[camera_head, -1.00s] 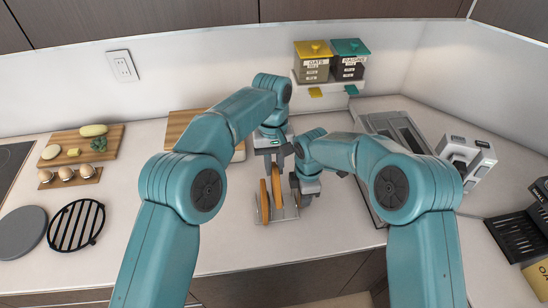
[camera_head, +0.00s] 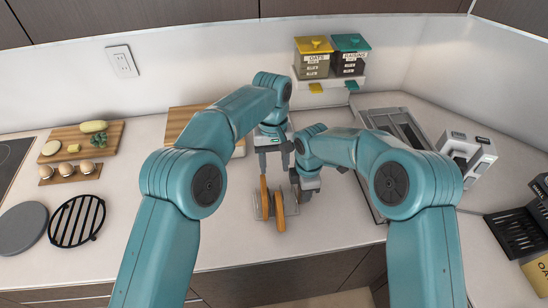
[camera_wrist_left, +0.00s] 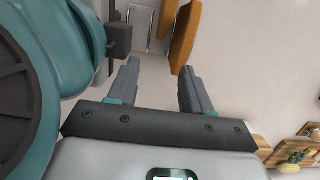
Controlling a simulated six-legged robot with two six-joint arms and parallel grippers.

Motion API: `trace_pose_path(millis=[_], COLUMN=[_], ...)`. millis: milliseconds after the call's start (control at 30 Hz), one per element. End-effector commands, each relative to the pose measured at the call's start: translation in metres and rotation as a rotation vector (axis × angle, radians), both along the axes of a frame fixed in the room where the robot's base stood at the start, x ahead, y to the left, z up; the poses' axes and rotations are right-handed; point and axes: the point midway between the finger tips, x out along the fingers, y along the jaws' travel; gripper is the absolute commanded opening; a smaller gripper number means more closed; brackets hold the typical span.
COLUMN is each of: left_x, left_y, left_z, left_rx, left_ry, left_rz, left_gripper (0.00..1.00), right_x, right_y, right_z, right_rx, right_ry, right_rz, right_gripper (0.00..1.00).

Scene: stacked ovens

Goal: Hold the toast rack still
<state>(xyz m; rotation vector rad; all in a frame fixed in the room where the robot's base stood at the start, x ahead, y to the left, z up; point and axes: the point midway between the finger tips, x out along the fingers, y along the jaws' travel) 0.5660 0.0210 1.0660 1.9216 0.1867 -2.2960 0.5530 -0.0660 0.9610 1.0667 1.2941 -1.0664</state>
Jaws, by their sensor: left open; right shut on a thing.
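The toast rack (camera_head: 259,212) is a small grey rack on the counter in front of me, and its wires show in the left wrist view (camera_wrist_left: 152,32). Two brown toast slices stand at it: one at the left (camera_head: 264,190), and one at the right (camera_head: 279,212) that juts toward the counter's front. My right gripper (camera_head: 297,190) is at the rack's right side, shut on the rack; its contact is partly hidden. My left gripper (camera_head: 274,168) is open and empty behind and above the slices. Its spread fingers (camera_wrist_left: 160,72) show in the left wrist view.
A wooden board (camera_head: 180,122) lies behind my left arm. Canisters (camera_head: 313,60) stand on a shelf at the back. A sink-like recess (camera_head: 372,122) and a grey appliance (camera_head: 468,150) are at right. A black trivet (camera_head: 77,222) and eggs (camera_head: 69,171) lie at left.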

Motion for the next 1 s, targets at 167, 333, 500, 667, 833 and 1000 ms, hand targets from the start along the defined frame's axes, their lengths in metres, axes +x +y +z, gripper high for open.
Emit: trace_pose_path(millis=[167,333,500,667,833,1000], left_x=[0.005,0.01,0.012,0.011,0.011,0.011], left_y=[0.0,0.001,0.001,0.002,0.002,0.002], left_z=[0.026,0.051,0.063,0.069,0.071,0.071], left_rx=[-0.003,-0.002,-0.001,-0.001,-0.001,-0.001], left_ry=[-0.006,-0.004,-0.003,-0.002,-0.001,-0.001], left_rz=[0.001,0.001,0.0,-0.001,-0.001,-0.001], left_gripper=[0.49,0.49,0.49,0.49,0.49,0.49], right_x=[0.0,0.0,0.0,0.0,0.0,0.0], right_y=[0.0,0.0,0.0,0.0,0.0,0.0], right_z=[0.0,0.0,0.0,0.0,0.0,0.0], right_rx=[0.0,0.0,0.0,0.0,0.0,0.0], right_ry=[0.001,0.001,0.001,0.001,0.0,0.0], right_rz=[0.0,0.0,0.0,0.0,0.0,0.0], right_gripper=[0.0,0.0,0.0,0.0,0.0,0.0])
